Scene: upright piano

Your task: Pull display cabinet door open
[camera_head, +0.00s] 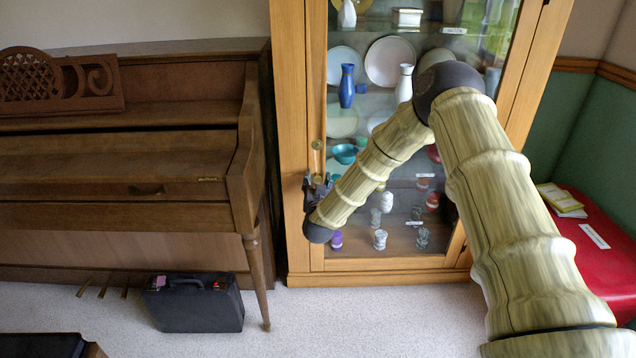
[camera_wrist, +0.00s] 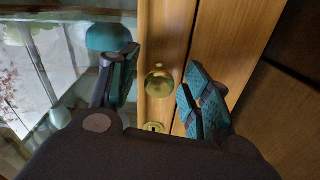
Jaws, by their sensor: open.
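The display cabinet (camera_head: 291,150) is wooden with a glass door (camera_head: 316,95) that looks closed; dishes and vases show through the glass. A round brass knob (camera_head: 317,145) sits on the door's left stile, and it also shows in the wrist view (camera_wrist: 159,84). A brass keyhole plate (camera_wrist: 154,127) lies below the knob in the wrist view. My gripper (camera_head: 311,182) is at the left stile, partly hidden by my arm. In the wrist view my gripper (camera_wrist: 160,88) is open, with one finger on each side of the knob and visible gaps to it.
An upright piano (camera_head: 120,160) stands left of the cabinet. A black case (camera_head: 194,303) is on the carpet before it. A red seat (camera_head: 600,250) with papers is at the right. Bare carpet (camera_head: 350,315) lies before the cabinet.

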